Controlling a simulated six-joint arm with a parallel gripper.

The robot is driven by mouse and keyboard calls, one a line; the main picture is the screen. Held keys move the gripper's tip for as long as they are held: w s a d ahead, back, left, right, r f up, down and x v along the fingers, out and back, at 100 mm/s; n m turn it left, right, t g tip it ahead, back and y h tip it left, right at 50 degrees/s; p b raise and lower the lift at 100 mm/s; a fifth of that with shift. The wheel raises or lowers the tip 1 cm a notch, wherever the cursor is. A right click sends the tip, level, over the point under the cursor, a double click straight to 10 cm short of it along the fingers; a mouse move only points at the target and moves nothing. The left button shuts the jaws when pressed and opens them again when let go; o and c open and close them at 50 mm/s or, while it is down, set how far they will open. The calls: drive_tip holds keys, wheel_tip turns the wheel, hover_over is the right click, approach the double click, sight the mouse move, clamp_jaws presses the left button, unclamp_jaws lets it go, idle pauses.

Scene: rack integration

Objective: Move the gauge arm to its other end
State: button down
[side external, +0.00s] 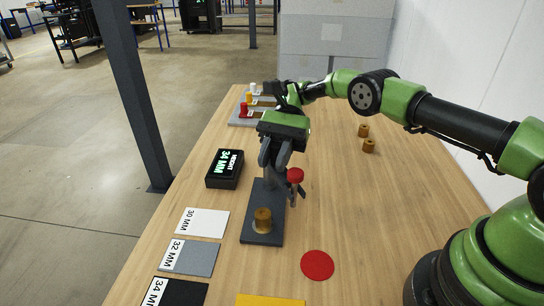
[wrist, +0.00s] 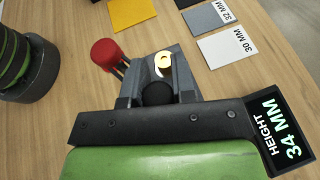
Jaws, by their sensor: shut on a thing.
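The gauge has a dark base plate (side external: 263,238) on the table, with a brass cylinder (side external: 263,216) standing near its front end. The cylinder also shows in the wrist view (wrist: 163,62). My gripper (side external: 273,160) points down over the back of the base and is shut on the dark gauge arm (wrist: 157,93), mostly hidden by the fingers. A red knob (side external: 295,175) on thin stems is just right of the fingers in the side view; it shows left of them in the wrist view (wrist: 104,52). The display (side external: 225,168) reads HEIGHT 34 MM.
White 30 MM (side external: 203,225), grey 32 MM (side external: 188,262) and black 34 MM (side external: 175,297) cards lie at the front left. A red disc (side external: 317,265) and a yellow sheet (side external: 270,300) lie in front. Two brass cylinders (side external: 368,146) stand behind right. A tray (side external: 243,122) holds coloured pieces.

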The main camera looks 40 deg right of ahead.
sight(273, 169)
idle(0.3)
drive_tip(key=c, duration=0.9)
unclamp_jaws()
drive_tip(key=shift+c, duration=0.2)
wheel_tip(273, 169, up, 10)
